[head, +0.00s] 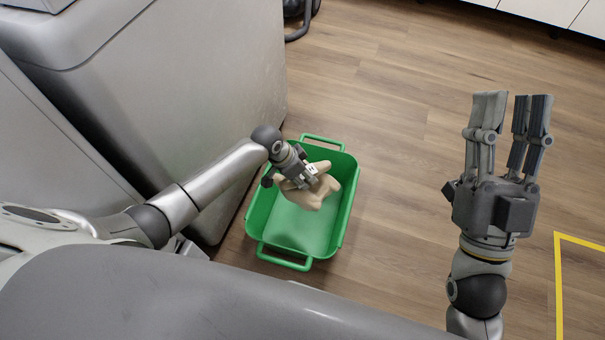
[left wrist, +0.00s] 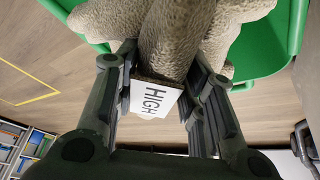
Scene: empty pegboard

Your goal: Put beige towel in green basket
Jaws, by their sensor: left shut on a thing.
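The beige towel (head: 316,190) is bunched up over the green basket (head: 262,215) in the head view. My left gripper (head: 300,178) is shut on the towel and holds it above or within the basket's opening; the exact height is hard to tell. In the left wrist view the towel (left wrist: 168,38) hangs between the two fingers (left wrist: 160,90), with the green basket (left wrist: 268,45) behind it. A white tag reading "HIGH" (left wrist: 155,100) shows between the fingers. My right gripper (head: 512,125) is raised over the floor at the right, its fingers apart and empty.
A grey metal appliance (head: 170,90) stands close to the left of the basket. The basket has handles at its far and near ends. Wooden floor (head: 400,110) is clear to the right, with a yellow floor line (head: 560,280) at the far right. White cabinets (head: 545,10) stand at the back.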

